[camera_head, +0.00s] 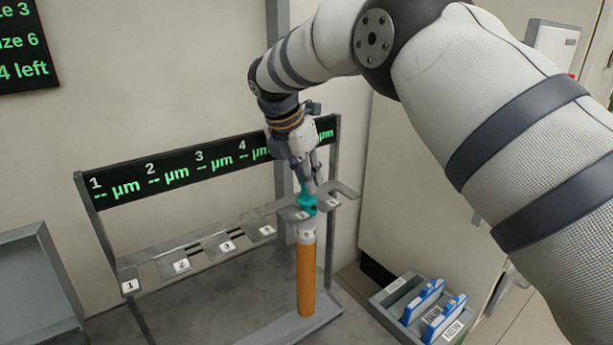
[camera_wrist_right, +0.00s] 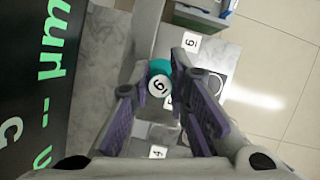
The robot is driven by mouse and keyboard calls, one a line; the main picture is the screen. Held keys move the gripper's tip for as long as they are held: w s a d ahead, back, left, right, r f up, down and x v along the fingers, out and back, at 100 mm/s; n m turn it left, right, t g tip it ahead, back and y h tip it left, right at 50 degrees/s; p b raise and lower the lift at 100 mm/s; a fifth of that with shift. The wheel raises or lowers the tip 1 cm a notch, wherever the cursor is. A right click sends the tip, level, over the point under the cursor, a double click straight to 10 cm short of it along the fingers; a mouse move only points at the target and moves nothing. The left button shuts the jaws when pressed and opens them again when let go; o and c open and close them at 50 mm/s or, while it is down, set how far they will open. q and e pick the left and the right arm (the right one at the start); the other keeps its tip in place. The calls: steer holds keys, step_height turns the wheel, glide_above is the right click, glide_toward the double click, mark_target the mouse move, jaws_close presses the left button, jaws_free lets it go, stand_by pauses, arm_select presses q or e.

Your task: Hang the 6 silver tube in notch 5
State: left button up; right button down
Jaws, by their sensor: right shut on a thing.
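A tube with an orange body (camera_head: 305,275), a pale grey collar and a teal top (camera_head: 306,201) hangs upright at the rack's notch 5. Its teal top, marked 6, shows in the wrist view (camera_wrist_right: 160,68). The body looks orange, not silver. My right gripper (camera_head: 309,187) points down from above and is shut on the teal top; its purple-padded fingers flank it in the wrist view. The notched rail (camera_head: 205,247) has numbered tags; tag 5 is partly hidden by the tube. I cannot tell whether the tube rests on the rail. My left gripper is out of view.
A black display strip (camera_head: 180,170) with green µm readouts runs above the rail. Notches 1 to 4 look empty. A grey bin with blue-handled items (camera_head: 422,300) stands at lower right. A grey tray (camera_head: 35,285) is at far left. My right arm covers the upper right.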

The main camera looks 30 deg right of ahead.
steer(key=shift+f, duration=0.4)
stand_by(0.3)
steer(key=c, duration=1.4)
jaws_free()
steer(key=shift+c, duration=0.2)
steer(key=shift+r, duration=0.1)
